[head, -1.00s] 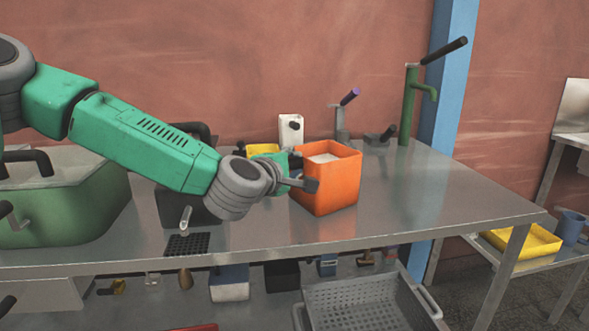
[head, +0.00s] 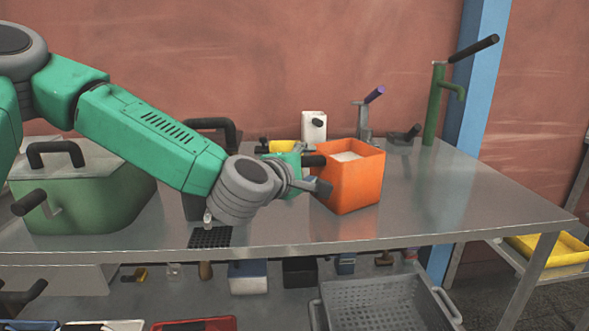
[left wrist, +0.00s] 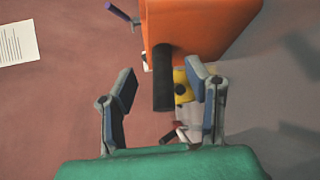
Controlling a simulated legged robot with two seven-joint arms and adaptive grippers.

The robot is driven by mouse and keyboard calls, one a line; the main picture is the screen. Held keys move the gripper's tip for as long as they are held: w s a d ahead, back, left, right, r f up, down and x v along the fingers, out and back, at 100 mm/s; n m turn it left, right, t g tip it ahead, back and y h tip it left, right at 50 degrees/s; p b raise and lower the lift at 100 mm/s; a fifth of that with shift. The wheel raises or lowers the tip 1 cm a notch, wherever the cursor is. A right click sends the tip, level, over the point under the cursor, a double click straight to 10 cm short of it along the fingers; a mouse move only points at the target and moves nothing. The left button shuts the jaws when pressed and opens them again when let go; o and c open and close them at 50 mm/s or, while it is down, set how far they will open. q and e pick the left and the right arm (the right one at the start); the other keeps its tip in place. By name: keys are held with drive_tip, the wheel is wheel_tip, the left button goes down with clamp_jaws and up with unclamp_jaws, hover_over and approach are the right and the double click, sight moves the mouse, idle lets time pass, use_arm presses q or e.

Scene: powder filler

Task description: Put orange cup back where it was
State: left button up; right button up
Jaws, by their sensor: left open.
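The orange cup (head: 345,186) is a square container with white powder inside. It stands upright on the metal table (head: 450,205), right of the middle. Its black handle (head: 314,161) points left toward my left gripper (head: 312,172). In the left wrist view the orange cup (left wrist: 195,30) is at the top, and its black handle (left wrist: 163,85) reaches down between the spread fingers of my left gripper (left wrist: 162,82). Gaps show between the handle and both fingers. My right gripper is not in view.
A green lidded pot (head: 90,195) stands at the left of the table. Behind the cup are a white box (head: 313,127), a yellow item (head: 286,147) and a purple-handled tool (head: 366,120). A green pump (head: 435,105) stands at the back right. The table's right side is clear.

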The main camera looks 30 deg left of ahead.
use_arm(q)
drive_tip(key=s+r, duration=0.1)
drive_tip(key=s, duration=0.6)
drive_tip(key=shift+s+r+p, duration=0.2)
drive_tip(key=shift+s+p, duration=0.1)
drive_tip(key=shift+s, duration=0.1)
